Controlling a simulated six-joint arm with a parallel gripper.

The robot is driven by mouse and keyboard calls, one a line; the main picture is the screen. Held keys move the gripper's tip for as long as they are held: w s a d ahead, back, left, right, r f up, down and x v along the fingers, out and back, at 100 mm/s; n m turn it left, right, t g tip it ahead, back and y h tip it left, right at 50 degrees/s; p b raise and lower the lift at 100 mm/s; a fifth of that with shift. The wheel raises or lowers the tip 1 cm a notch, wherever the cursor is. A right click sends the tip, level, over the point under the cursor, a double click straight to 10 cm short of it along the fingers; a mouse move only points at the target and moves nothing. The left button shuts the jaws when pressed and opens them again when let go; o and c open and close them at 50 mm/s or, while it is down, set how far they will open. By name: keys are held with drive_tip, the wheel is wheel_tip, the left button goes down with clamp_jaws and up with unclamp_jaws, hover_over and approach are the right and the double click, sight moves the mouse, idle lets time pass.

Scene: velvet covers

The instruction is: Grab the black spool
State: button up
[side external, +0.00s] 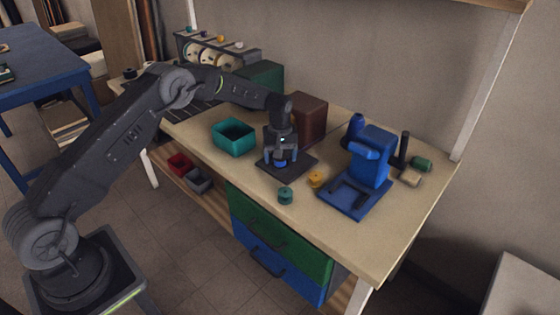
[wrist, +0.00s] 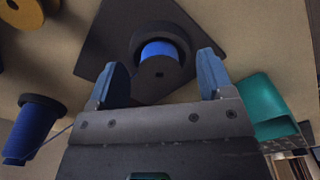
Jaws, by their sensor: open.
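A spool with black flanges and a bright blue middle (wrist: 158,50) stands on a dark square mat (wrist: 95,62) in the wrist view. My gripper (wrist: 162,78) is open, with its two blue fingers apart and the spool in line with the gap between them. I cannot tell how far the fingertips are from it. In the side external view my gripper (side external: 280,155) points down over the mat (side external: 300,163), and the spool is mostly hidden by it. No finger visibly touches the spool.
A teal bin (side external: 235,138) stands left of the mat. A teal spool (side external: 285,196) and a yellow spool (side external: 315,179) are in front and right. A blue machine (side external: 368,160) stands further right. A brown box (side external: 308,117) is close behind my gripper.

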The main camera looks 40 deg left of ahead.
drive_tip(key=shift+f, duration=0.1)
drive_tip(key=c, duration=1)
